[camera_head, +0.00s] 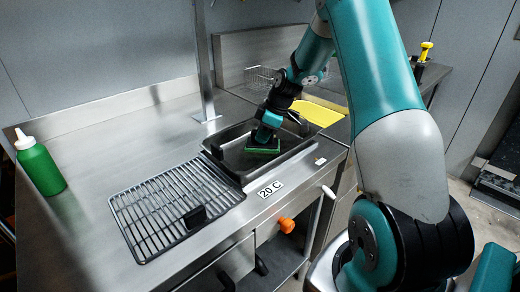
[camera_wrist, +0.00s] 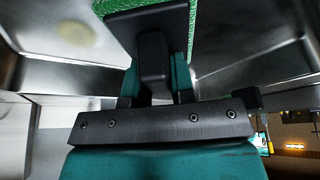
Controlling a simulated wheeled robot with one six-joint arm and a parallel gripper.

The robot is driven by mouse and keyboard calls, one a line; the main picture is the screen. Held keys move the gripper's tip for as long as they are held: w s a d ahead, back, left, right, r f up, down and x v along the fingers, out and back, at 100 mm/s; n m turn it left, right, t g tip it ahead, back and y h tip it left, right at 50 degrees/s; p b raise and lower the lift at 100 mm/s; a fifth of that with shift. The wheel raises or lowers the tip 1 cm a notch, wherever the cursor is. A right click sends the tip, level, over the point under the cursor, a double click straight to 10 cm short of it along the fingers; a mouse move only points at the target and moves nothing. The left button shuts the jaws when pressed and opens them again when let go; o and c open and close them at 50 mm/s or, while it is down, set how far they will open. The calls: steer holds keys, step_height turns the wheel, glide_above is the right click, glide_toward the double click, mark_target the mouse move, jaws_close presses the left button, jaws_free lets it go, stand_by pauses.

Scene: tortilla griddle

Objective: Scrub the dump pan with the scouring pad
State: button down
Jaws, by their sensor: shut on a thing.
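The dump pan (camera_head: 229,171) is a dark metal tray set in the steel counter, behind the wire rack. The green scouring pad (camera_head: 263,150) is low inside the pan, toward its right half. I cannot tell whether the pad touches the pan floor. A pale round spot (camera_wrist: 77,33) shows on the metal at the upper left of the wrist view.
A wire rack (camera_head: 172,208) lies in front of the pan. A green squeeze bottle (camera_head: 40,164) stands at the left. A yellow board (camera_head: 318,114) and a wire basket (camera_head: 260,77) are behind. The left counter is mostly clear.

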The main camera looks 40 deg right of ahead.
mark_target(247, 149)
steer(key=shift+a, duration=2.3)
steer(key=shift+s+a+b, duration=0.15)
steer(key=shift+a+b, duration=0.2)
steer(key=shift+a, duration=1.15)
steer(key=shift+d+p, duration=0.3)
steer(key=shift+d, duration=2.25)
steer(key=shift+w+d, duration=0.2)
steer(key=shift+d, duration=2.3)
